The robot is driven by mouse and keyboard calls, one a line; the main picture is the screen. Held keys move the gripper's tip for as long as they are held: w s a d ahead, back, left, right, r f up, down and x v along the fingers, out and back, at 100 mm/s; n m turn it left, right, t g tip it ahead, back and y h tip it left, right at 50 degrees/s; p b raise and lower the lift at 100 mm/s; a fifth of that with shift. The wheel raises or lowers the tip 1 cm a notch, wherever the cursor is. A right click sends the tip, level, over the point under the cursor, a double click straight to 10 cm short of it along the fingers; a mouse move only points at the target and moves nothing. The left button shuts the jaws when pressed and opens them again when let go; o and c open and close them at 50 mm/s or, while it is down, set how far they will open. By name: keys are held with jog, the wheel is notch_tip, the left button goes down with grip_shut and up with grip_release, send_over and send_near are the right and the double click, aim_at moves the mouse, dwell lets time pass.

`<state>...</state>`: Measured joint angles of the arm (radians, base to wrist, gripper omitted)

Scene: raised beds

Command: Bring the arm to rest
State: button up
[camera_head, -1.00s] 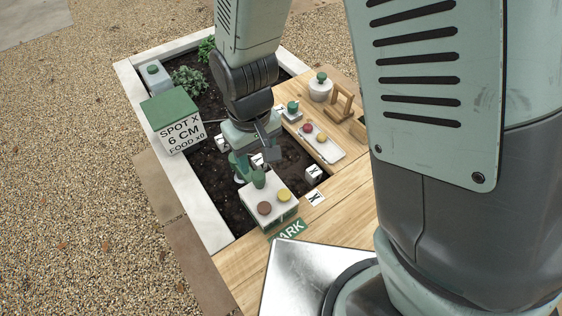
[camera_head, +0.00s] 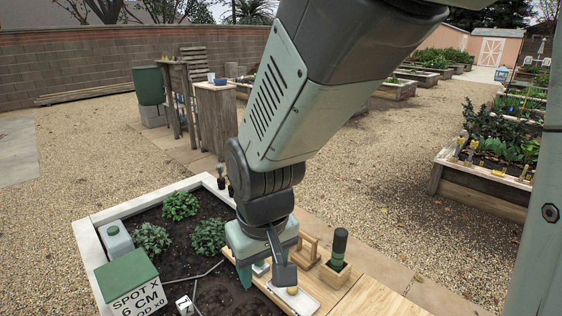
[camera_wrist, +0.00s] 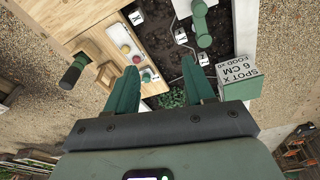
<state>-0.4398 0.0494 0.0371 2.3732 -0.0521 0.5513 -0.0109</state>
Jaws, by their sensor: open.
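My gripper (camera_head: 264,276) hangs from my arm above the bed's wooden ledge in the head view, partly covering a pale tray (camera_head: 310,303) with a yellow knob. In the wrist view, my gripper's two green fingers (camera_wrist: 158,78) are spread apart with nothing between them. Beyond them is the raised bed with dark soil (camera_wrist: 210,50). The same tray (camera_wrist: 128,42), with a red and a yellow knob, lies on the wooden ledge (camera_wrist: 92,40). My fingers look clear of everything, though their exact height cannot be told.
A green-lidded sign box (camera_head: 130,285) stands at the bed's left edge. Leafy plants (camera_head: 181,205) grow in the soil. Open gravel (camera_head: 400,190) lies to the right.

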jog(key=s+d+r+m+t, duration=0.2)
jog(key=s+d+r, duration=0.2)
jog(key=d+r, duration=0.3)
jog(key=s+d+r+m+t, duration=0.1)
jog(key=s+d+r+m, duration=0.2)
jog(key=s+d+r, duration=0.2)
notch_tip(320, 180, up, 3)
jog(key=shift+s+d+r+m+t+h, duration=0.1)
jog(key=shift+s+d+m+t+h, duration=0.25)
jog(key=shift+d, duration=0.8)
jog(key=shift+w, duration=0.1)
jog(key=o, duration=0.4)
jog(key=shift+w+a, duration=0.2)
jog(key=shift+a, duration=0.05)
jog(key=o, duration=0.5)
jog(key=a, duration=0.1)
jog(key=w+a+n+g, duration=0.1)
jog(key=w+a+n, duration=0.1)
jog(key=shift+w+a+f, duration=0.25)
jog(key=shift+a, duration=0.05)
jog(key=w+a+f+n+g, duration=0.2)
jog(key=a+f+n, duration=0.1)
jog(key=a, duration=0.5)
jog(key=w+a+f+n+g, duration=0.1)
jog(key=a+f+n+g, duration=0.2)
jog(key=a, duration=0.6)
jog(key=shift+n+t, duration=0.25)
jog(key=shift+n, duration=0.1)
jog(key=f, duration=1)
jog(key=shift+a, duration=0.25)
